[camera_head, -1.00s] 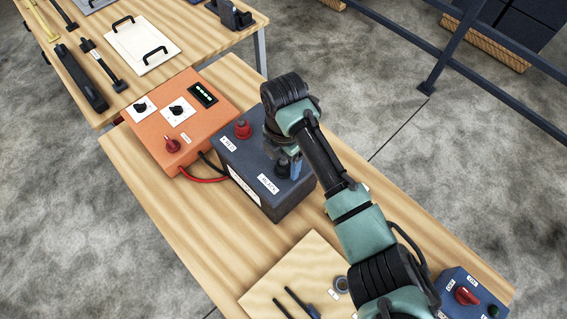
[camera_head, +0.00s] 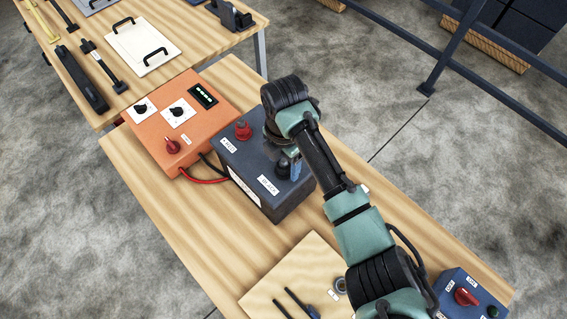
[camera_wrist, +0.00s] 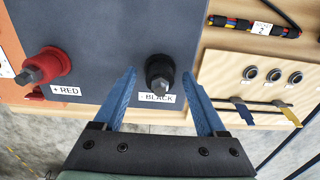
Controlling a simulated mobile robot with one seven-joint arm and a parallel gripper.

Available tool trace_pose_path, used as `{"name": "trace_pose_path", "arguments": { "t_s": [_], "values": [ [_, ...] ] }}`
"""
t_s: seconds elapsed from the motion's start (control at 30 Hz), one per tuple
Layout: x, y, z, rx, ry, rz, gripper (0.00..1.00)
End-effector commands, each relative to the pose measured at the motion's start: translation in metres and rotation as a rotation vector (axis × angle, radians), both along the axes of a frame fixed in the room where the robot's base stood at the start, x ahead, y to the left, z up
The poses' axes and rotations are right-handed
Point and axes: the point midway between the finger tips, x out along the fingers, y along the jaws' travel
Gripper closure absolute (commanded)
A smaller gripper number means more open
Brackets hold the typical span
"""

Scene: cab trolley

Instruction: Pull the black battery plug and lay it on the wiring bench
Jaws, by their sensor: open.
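The black battery plug (camera_wrist: 160,73) stands in the top of the dark grey battery box (camera_wrist: 105,30), beside a label reading BLACK. In the wrist view it lies between and just beyond the blue fingertips of my open gripper (camera_wrist: 163,75), with a gap on each side. In the head view the plug (camera_head: 283,168) is partly hidden by my gripper (camera_head: 290,165). The red plug (camera_wrist: 48,65) sits in the same box at left; it also shows in the head view (camera_head: 243,130). The wooden bench (camera_head: 165,215) carries the box.
An orange charger box (camera_head: 180,120) with knobs stands left of the battery, joined by red and black cables. A light wooden board (camera_head: 290,270) with tools lies nearer. A blue switch box (camera_head: 468,295) stands at the bench's right end.

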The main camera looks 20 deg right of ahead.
Motion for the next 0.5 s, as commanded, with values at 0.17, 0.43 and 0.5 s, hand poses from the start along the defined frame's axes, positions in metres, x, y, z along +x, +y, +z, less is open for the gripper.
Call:
{"name": "trace_pose_path", "arguments": {
  "t_s": [0.17,0.43,0.5],
  "values": [
    [-0.0001,0.0004,-0.0001,0.001,0.0,0.0,0.26],
    [-0.0001,0.0002,-0.0002,0.0,0.0,0.0,0.5],
    [-0.0001,0.0002,-0.0001,0.0,0.0,0.0,0.62]
  ]
}}
